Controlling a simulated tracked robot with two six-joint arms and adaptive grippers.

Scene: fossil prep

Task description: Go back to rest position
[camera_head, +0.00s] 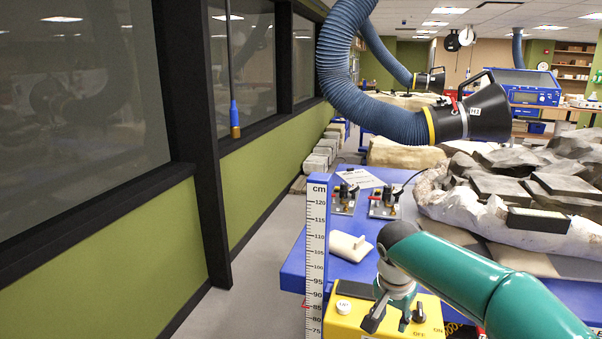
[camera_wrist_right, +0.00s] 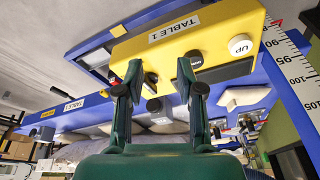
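My right gripper (camera_head: 394,316) hangs at the end of my teal arm, which comes in from the lower right of the head view. Its two dark fingers are spread apart with nothing between them. The right wrist view shows the same open fingers (camera_wrist_right: 157,80) in front of a yellow control box (camera_wrist_right: 222,38) labelled TABLE 1, with a white UP button (camera_wrist_right: 240,45). In the head view the yellow box (camera_head: 352,322) is at the bottom, partly behind the gripper. I cannot tell whether the fingers touch it. My left gripper is not in view.
A blue table (camera_head: 292,272) holds a large fossil block (camera_head: 462,204), small devices (camera_head: 384,203) and a pale piece (camera_head: 349,246). A height scale (camera_head: 317,240) stands at its corner. A blue extraction hose (camera_head: 335,75) hangs above. Clear floor (camera_head: 235,300) lies left.

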